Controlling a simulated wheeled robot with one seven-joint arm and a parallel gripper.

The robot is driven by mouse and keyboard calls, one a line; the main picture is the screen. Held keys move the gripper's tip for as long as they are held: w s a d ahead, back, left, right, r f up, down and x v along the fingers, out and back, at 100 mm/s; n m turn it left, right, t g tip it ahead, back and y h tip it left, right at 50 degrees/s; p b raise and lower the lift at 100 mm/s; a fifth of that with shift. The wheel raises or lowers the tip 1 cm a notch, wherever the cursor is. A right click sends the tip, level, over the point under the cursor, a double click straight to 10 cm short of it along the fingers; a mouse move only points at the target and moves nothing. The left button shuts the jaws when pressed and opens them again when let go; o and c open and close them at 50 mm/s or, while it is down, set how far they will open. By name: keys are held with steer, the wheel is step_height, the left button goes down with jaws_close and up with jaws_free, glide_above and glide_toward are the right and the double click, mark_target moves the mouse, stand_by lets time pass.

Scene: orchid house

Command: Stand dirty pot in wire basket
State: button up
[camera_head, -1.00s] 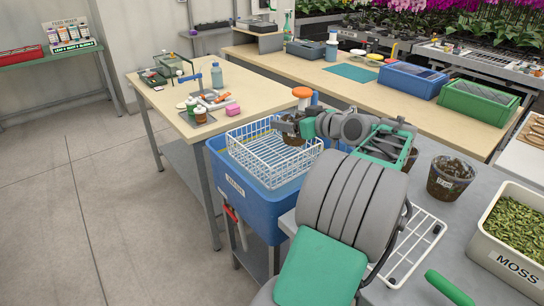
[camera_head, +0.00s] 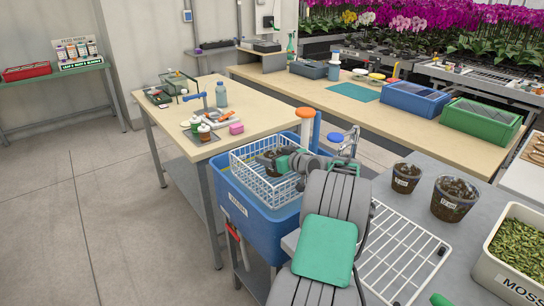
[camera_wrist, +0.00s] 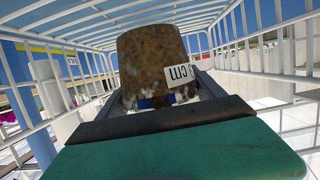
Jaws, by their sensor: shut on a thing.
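In the wrist view the pot (camera_wrist: 152,58) shows brown grime and a white label marked "cm". My gripper (camera_head: 278,161) is shut on the pot and reaches into the basket from the right. In the wrist view, grey fingers flank the pot (camera_wrist: 160,98), and basket wires (camera_wrist: 62,85) surround it. The pot's base is hidden in the head view, so I cannot tell whether it touches the basket floor.
The basket sits in a blue tub (camera_head: 248,218). Two clear pots (camera_head: 405,178), (camera_head: 455,199), a wire rack (camera_head: 400,255) and a moss bin (camera_head: 500,245) are at right.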

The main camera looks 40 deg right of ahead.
steer(key=shift+f+b, duration=0.4)
steer(key=shift+b, duration=0.05)
steer(key=shift+f, duration=0.1)
steer(key=shift+f+b, duration=0.2)
steer(key=shift+b, duration=0.15)
steer(key=o, duration=1.4)
steer(key=shift+r, duration=0.1)
steer(key=shift+r+p, duration=0.3)
steer(key=shift+p, duration=0.2)
steer(key=shift+r+p, duration=0.6)
steer(key=shift+p, duration=0.05)
steer(key=b+v, duration=0.1)
steer(key=v, duration=1.1)
steer(key=shift+f, duration=0.2)
